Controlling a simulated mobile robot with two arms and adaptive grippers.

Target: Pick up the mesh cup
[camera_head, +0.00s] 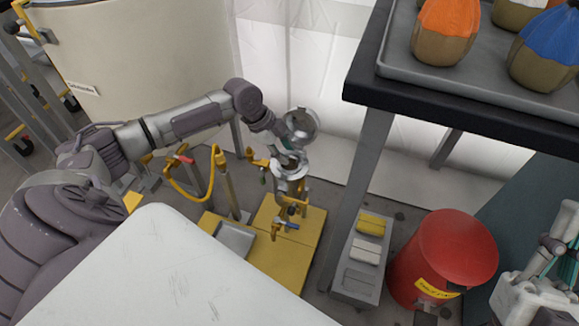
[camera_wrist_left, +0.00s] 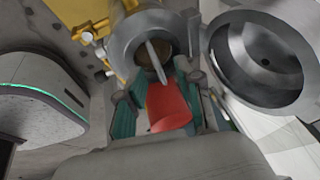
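My left gripper (camera_head: 284,150) is at the top of a metal vessel on a stand. In the left wrist view its teal-padded fingers (camera_wrist_left: 166,112) stand apart, one on each side of a red tapered piece (camera_wrist_left: 168,106); a slim gap shows on the left side. A pale rod (camera_wrist_left: 157,62) runs from the red piece into the open round metal vessel (camera_wrist_left: 128,48). The mesh cup itself cannot be made out clearly; the vessel's brownish inside is mostly hidden. A grey, teal-edged part at the right edge (camera_head: 540,275) may be my right gripper; its fingers are unclear.
A round metal lid (camera_wrist_left: 258,60) stands open beside the vessel; it also shows in the head view (camera_head: 302,122). A yellow base (camera_head: 297,250) lies below. A red drum (camera_head: 445,250) and a dark-edged table (camera_head: 440,105) stand to the right. A white surface (camera_head: 150,280) fills the front.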

